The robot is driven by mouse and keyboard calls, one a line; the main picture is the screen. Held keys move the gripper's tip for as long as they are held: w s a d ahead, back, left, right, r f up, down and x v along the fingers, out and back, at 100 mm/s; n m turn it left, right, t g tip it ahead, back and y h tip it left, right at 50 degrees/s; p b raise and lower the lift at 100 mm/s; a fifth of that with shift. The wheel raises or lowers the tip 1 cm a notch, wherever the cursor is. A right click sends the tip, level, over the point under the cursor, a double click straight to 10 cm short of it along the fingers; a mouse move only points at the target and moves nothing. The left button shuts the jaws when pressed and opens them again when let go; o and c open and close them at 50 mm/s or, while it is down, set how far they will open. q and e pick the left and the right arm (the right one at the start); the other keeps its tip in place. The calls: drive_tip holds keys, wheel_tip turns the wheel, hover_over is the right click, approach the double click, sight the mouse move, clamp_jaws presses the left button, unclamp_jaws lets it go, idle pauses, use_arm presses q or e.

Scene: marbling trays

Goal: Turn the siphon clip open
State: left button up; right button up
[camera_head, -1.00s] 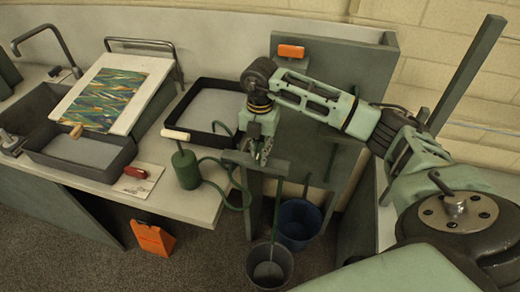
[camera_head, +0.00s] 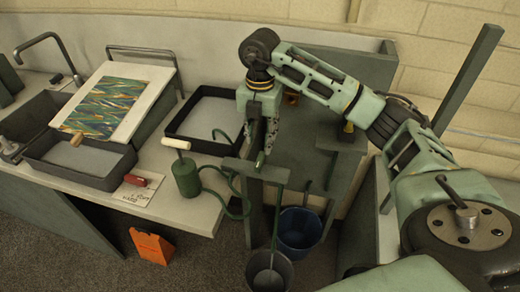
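The siphon is a green pump bottle (camera_head: 186,176) with a white handle on the worktop's front edge. Its green hose (camera_head: 243,196) loops right towards the trough stand; another piece of hose (camera_head: 222,136) lies over the rim of the back tray. I cannot make out the clip or how it is turned; it may be hidden near my gripper. My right gripper (camera_head: 260,150) points down above the stand's front edge, right of the back tray. Its fingers look apart, with nothing seen between them. My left gripper is out of view.
The black back tray (camera_head: 181,128) and front tray (camera_head: 112,183) stand on the worktop. A sloping board (camera_head: 140,121) carries a marbled sheet. A red-handled tool (camera_head: 136,180) lies on a card. A grey bucket (camera_head: 285,272) and blue bucket (camera_head: 316,240) stand below.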

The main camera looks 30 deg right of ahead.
drive_tip(key=shift+r, duration=1.75)
drive_tip(key=shift+f, duration=0.1)
